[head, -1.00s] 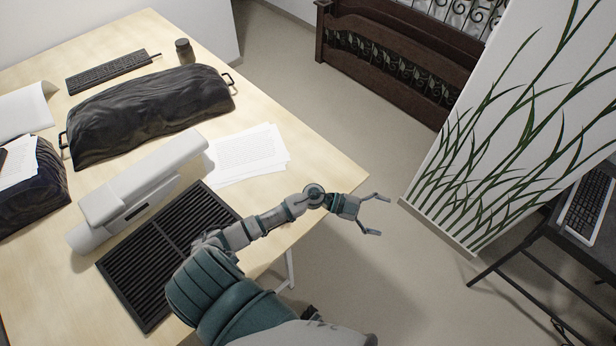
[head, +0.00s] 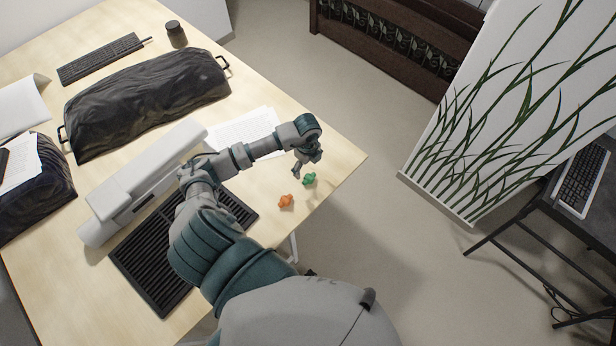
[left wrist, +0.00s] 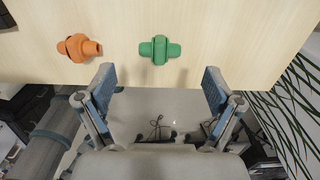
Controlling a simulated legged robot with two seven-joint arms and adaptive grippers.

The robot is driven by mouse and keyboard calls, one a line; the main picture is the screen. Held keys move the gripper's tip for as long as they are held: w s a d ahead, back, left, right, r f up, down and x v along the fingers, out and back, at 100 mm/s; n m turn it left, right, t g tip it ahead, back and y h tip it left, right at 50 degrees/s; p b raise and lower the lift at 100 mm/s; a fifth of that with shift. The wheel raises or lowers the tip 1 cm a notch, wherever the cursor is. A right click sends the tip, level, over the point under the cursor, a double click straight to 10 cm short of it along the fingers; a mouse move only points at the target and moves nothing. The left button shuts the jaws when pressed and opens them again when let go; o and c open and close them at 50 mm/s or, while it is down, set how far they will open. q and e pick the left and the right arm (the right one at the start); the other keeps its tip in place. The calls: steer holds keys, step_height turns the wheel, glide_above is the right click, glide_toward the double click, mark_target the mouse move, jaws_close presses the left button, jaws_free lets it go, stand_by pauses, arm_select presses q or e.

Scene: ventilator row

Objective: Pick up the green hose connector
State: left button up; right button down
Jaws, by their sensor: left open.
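The green hose connector (head: 309,179) lies on the wooden table near its right corner. In the left wrist view the green connector (left wrist: 160,49) lies just beyond the gap between my fingertips, apart from both. My left gripper (head: 304,168) is over the table beside the green connector, fingers spread and empty; it also shows in the left wrist view (left wrist: 160,82). An orange hose connector (head: 286,201) lies to the lower left of the green one, also seen in the left wrist view (left wrist: 79,47). My right gripper is in neither view.
A black slatted grille (head: 150,262) and a long white device (head: 140,185) lie left of my arm. White papers (head: 235,131) lie behind it. The table (head: 335,158) ends close to the connectors, with floor beyond.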

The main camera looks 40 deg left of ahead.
mark_target(309, 176)
arm_select(q)
steer(key=shift+f, duration=0.75)
steer(key=f, duration=0.2)
steer(key=d+f+p, duration=0.1)
steer(key=f, duration=0.2)
steer(key=shift+d+f, duration=0.15)
steer(key=shift+f, duration=0.25)
steer(key=shift+a+f, duration=0.1)
steer(key=shift+a, duration=0.15)
steer(key=shift+a, duration=0.15)
steer(key=c, duration=0.7)
steer(key=shift+c, duration=1.1)
steer(key=shift+d, duration=0.2)
